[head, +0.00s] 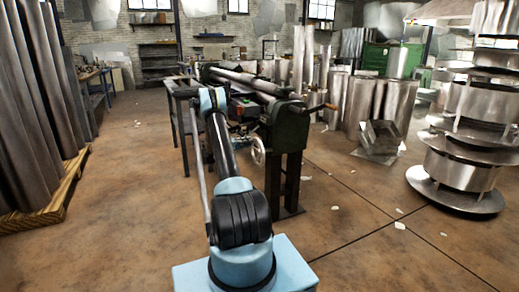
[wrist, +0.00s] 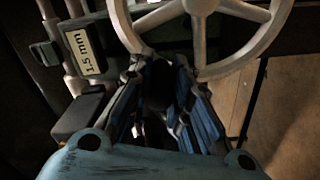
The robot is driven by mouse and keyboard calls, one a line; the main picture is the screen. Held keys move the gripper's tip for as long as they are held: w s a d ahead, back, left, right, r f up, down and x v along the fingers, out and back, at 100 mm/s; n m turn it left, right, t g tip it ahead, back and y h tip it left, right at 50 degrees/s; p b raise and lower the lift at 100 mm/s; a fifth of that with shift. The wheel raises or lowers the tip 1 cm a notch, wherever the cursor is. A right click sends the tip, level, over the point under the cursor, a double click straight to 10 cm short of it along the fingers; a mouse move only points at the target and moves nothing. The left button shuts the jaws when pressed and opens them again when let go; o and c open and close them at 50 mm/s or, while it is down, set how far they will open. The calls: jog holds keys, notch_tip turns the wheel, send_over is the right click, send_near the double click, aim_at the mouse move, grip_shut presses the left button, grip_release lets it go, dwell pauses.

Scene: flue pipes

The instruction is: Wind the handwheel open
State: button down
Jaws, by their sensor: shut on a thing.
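The handwheel (head: 258,150) is a pale spoked wheel low on the near end of a dark green rolling machine (head: 290,130) in the head view. In the wrist view the handwheel (wrist: 271,40) fills the top, with its rim and several spokes showing. My gripper (wrist: 158,65) is at the lower rim of the wheel, its fingers shut on the rim from both sides. The fingertips hide the part of the rim between them.
A label reading 1.5 mm (wrist: 83,50) and a dark block (wrist: 82,112) sit left of the wheel. A crank with a wooden handle (head: 322,107) sticks out at the machine's right. A stack of round metal pieces (head: 470,150) stands at right. The floor in front is mostly clear.

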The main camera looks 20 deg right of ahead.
jog(key=shift+w+d+f, duration=0.15)
jog(key=shift+f, duration=0.35)
jog(key=shift+w+d+f, duration=0.1)
jog(key=shift+d+f, duration=0.05)
jog(key=shift+f, duration=0.35)
jog(key=f, duration=0.1)
jog(key=w+f, duration=0.1)
jog(key=f, duration=0.1)
jog(key=shift+w+f, duration=0.1)
jog(key=shift+f, duration=0.2)
jog(key=shift+a+f, duration=0.25)
jog(key=shift+f, duration=0.25)
jog(key=c, duration=1.2)
grip_release()
